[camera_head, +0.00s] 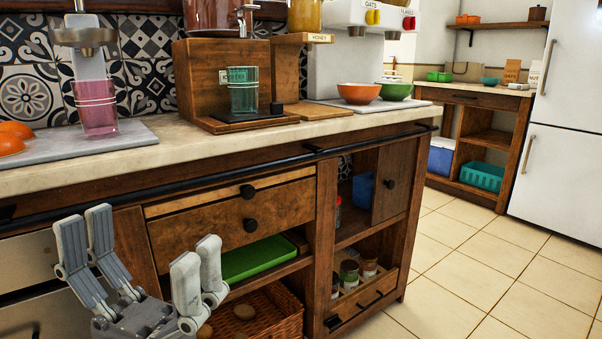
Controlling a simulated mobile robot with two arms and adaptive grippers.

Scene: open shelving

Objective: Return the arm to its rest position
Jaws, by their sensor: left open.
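My left gripper (140,262) is at the lower left, in front of the wooden counter unit. Its grey fingers are spread wide apart and nothing is between them. It is below the countertop edge, in front of the drawer (232,217) with black knobs and the open shelves. The rest of my left arm is mostly out of the picture. My right gripper is not in view.
The countertop (180,146) holds a pink glass (96,108), a green glass (243,92), an orange bowl (358,93) and a green bowl (396,91). A black rail (300,155) runs along its front. Tiled floor (470,265) is clear at right, before a white fridge (565,130).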

